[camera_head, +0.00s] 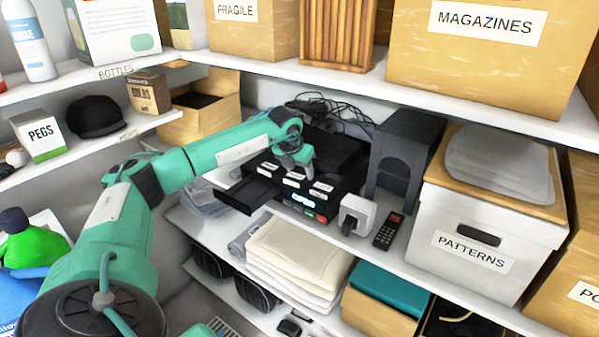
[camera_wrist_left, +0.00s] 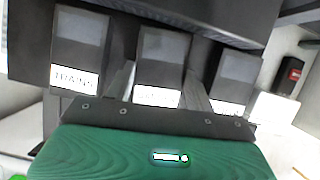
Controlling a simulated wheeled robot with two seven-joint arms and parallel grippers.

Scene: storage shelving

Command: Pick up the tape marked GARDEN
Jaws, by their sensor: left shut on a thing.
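Three black tapes with white labels stand side by side on a black device (camera_head: 317,208) on the middle shelf. In the left wrist view the left tape (camera_wrist_left: 78,50) has a label that seems to read TRAINS. The labels of the middle tape (camera_wrist_left: 162,60) and the right tape (camera_wrist_left: 232,75) are too blurred to read, so I cannot tell which is marked GARDEN. My left gripper (camera_head: 296,158) comes down from above and behind the row. Its fingers (camera_wrist_left: 160,88) lie on both sides of the middle tape and are shut on it. My right gripper is not in view.
A white plug-like block (camera_head: 357,214) and a black remote (camera_head: 388,231) lie right of the device. A dark arched box (camera_head: 405,150) and the PATTERNS box (camera_head: 480,240) stand farther right. Cables (camera_head: 330,112) lie behind. The upper shelf (camera_head: 300,72) overhangs the back.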

